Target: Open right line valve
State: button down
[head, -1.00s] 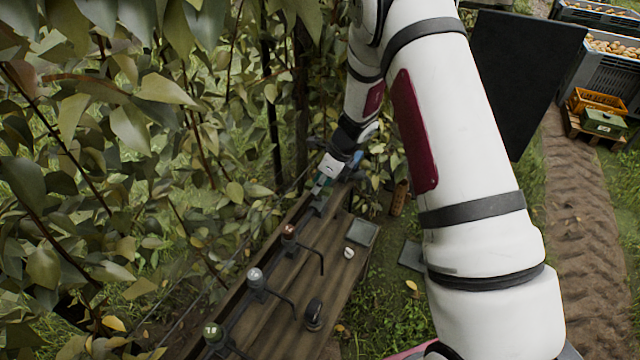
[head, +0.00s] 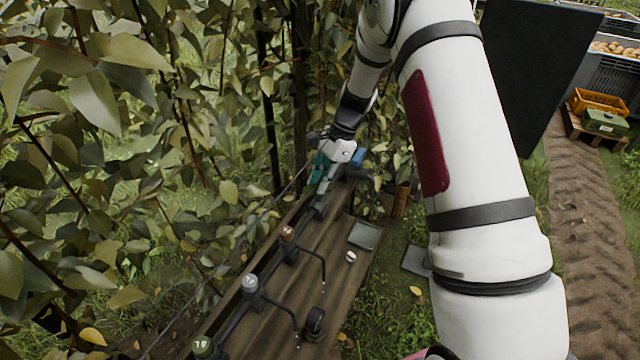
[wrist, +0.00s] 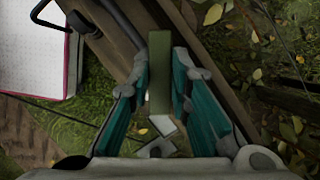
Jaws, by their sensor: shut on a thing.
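An olive-green bar-like handle (wrist: 159,75) stands between the teal fingers of my gripper (wrist: 160,95) in the wrist view. My gripper is shut on it. I take this handle for the line valve; its body and its turn angle are hard to make out. In the head view my gripper (head: 322,172) is at the far end of the wooden bench, over the dark pipe, and hides the handle. Nearer along the pipe are a copper-capped fitting (head: 287,233), a silver-capped fitting (head: 250,283) and a green-capped fitting (head: 203,346).
The wooden bench (head: 325,262) carries a grey tray (head: 364,235), a small white round thing (head: 351,257) and a black wheel-like piece (head: 314,321). A blue part (head: 358,157) is just right of my gripper. Leafy branches (head: 110,150) crowd the left. Crates (head: 598,101) stand far right.

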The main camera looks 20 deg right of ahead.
jog(key=n+b, duration=0.1)
jog(key=n+g, duration=0.1)
jog(key=n, duration=0.1)
jog(key=shift+w+f+n+h+b, duration=0.1)
jog(key=shift+w+n+h+b, duration=0.05)
jog(key=shift+n+h+b, duration=0.2)
jog(key=shift+n+g+h+b, duration=0.35)
jog(key=shift+n+g+b, duration=0.35)
jog(key=shift+n, duration=1.05)
jog(key=c, duration=1.5)
grip_release()
jog(key=shift+a, duration=0.1)
jog(key=shift+v, duration=6.05)
